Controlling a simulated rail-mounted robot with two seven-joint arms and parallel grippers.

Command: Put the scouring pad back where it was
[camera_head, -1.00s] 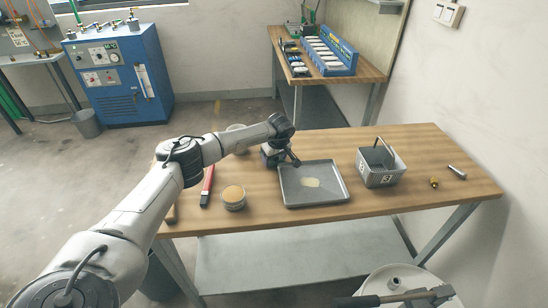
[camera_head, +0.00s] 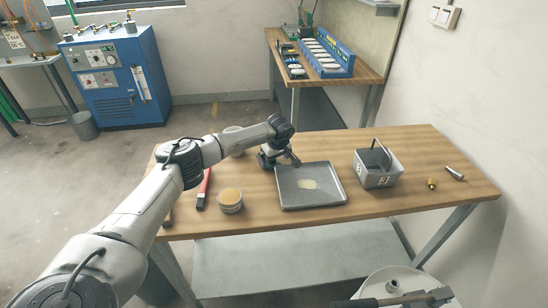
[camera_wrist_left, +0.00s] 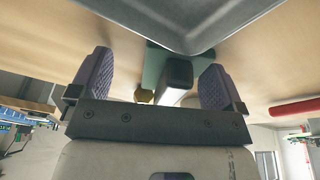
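My left gripper (camera_head: 286,158) is low over the table at the tray's left back corner. In the left wrist view, its two ridged fingers (camera_wrist_left: 158,70) stand wide apart. A flat green piece (camera_wrist_left: 153,62), which looks like the scouring pad, shows beyond them, beside the tray's corner. A dark and pale block covers part of it. There is a gap between the left finger and the green piece, and no grip on it shows. The pad cannot be made out in the head view. The grey tray (camera_head: 325,196) has a pale patch on its floor. My right gripper is not in view.
A grey basket (camera_head: 377,180) with a raised handle stands right of the tray, with small brass (camera_head: 432,184) and metal (camera_head: 455,173) parts beyond. A round tub (camera_head: 230,201) and red-handled tool (camera_head: 204,189) lie left. A pale drum (camera_head: 420,277) stands in front.

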